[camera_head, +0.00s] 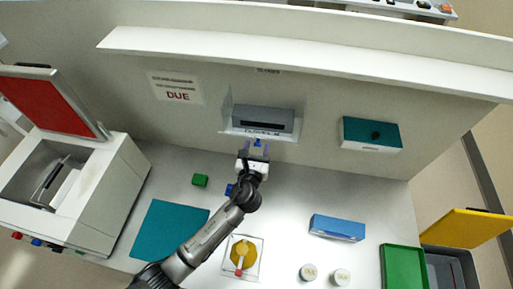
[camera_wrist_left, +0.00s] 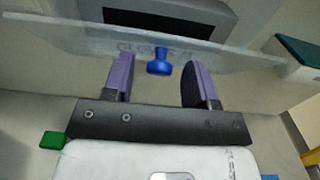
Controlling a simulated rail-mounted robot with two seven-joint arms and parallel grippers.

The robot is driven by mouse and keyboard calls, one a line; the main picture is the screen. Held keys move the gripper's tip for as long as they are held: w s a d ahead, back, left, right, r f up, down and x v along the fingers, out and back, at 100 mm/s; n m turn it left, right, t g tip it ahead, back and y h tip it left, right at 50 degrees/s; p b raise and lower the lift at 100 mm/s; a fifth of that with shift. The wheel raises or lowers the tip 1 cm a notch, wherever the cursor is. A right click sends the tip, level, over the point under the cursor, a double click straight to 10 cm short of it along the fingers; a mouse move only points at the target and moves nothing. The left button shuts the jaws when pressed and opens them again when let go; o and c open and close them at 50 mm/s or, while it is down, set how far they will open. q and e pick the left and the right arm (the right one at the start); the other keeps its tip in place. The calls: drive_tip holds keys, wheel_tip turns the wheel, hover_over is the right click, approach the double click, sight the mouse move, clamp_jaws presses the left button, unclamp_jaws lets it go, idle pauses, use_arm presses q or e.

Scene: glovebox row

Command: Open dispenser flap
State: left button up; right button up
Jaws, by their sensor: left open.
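The glove dispenser (camera_head: 262,119) is a dark grey box on the back wall. It has a clear flap (camera_head: 285,135) across its front, lettered "GLOVES M". A blue knob (camera_wrist_left: 158,66) sticks out from the flap's lower edge; it also shows in the head view (camera_head: 257,142). My left gripper (camera_head: 255,150) is just in front of the flap. In the left wrist view its two purple fingers (camera_wrist_left: 159,75) are open, one each side of the knob, with gaps on both sides. The flap appears down. My right gripper is not in view.
A white shelf (camera_head: 300,60) overhangs the dispenser. A teal-topped box (camera_head: 371,132) is on the wall to the right. On the bench are a green block (camera_head: 200,180), a teal mat (camera_head: 165,225), a blue box (camera_head: 337,228) and a green tray (camera_head: 403,268). A white open-lidded unit (camera_head: 110,190) stands left.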

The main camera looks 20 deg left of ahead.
use_arm(q)
drive_tip(key=c, duration=0.7)
clamp_jaws()
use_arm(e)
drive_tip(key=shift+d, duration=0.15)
